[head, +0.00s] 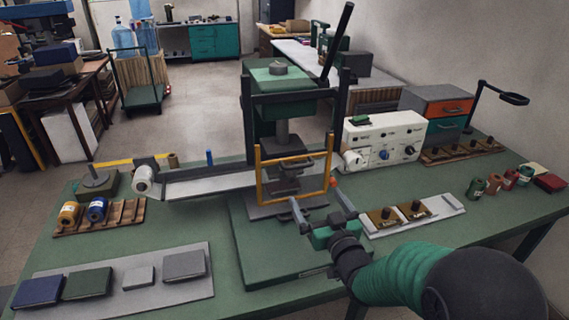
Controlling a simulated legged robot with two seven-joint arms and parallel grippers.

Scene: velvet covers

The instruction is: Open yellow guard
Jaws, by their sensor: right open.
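The yellow guard (259,180) is a thin upright frame across the front of the green press (279,83). Its two side bars and lower bar show, with the press plates and a dark block visible through it. My right gripper (315,193) comes in from the lower right, open. My left gripper is not in view.
A grey tray (118,303) with several flat covers lies front left. A wooden rack (128,214) holds spools. A white control box (385,139) stands right of the press, and a pale tray (447,205) with dark-knobbed blocks lies right of my gripper. Green table shows between them.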

